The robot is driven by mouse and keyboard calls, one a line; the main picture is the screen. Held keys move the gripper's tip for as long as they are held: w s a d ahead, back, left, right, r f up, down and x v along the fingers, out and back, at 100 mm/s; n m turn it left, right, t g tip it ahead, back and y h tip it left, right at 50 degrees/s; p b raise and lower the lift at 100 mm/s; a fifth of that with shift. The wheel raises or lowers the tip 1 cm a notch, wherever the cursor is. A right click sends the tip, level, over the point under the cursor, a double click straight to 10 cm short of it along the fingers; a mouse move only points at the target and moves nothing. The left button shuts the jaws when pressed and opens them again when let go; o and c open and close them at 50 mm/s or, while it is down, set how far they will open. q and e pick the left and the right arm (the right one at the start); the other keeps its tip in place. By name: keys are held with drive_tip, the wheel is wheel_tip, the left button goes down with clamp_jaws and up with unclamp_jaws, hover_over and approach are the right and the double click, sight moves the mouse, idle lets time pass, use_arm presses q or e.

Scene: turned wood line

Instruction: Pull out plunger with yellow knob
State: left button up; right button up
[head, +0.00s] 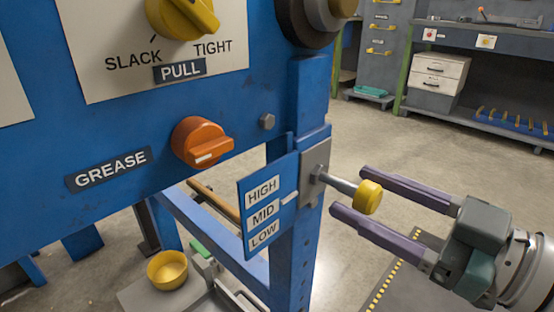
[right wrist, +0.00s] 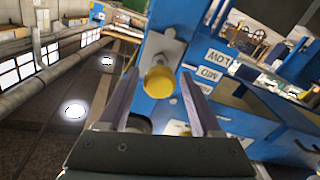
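The plunger's yellow knob (head: 368,197) sits at the end of a short grey rod (head: 338,183) that comes out of a metal plate (head: 315,170) on the blue post. The HIGH/MID/LOW label plate (head: 264,214) is left of it. My right gripper (head: 348,190) is open, with its two purple fingers pointing at the post, one on each side of the knob. In the right wrist view the knob (right wrist: 159,81) shows between the fingers near their tips, with a gap to the right finger. Whether the left finger touches it I cannot tell. My left gripper is not in view.
An orange knob (head: 201,142) and a large yellow dial (head: 183,15) are on the blue machine panel left of the plunger. A yellow bowl (head: 167,271) stands low at the left. Open floor (head: 420,160) lies right of the post, with a grey workbench (head: 500,90) behind.

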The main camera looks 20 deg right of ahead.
drive_tip(key=shift+o, duration=0.3)
drive_tip(key=shift+s+d, duration=0.15)
drive_tip(key=shift+s, duration=0.25)
drive_tip(key=p+v, duration=0.2)
drive_tip(key=v, duration=0.7)
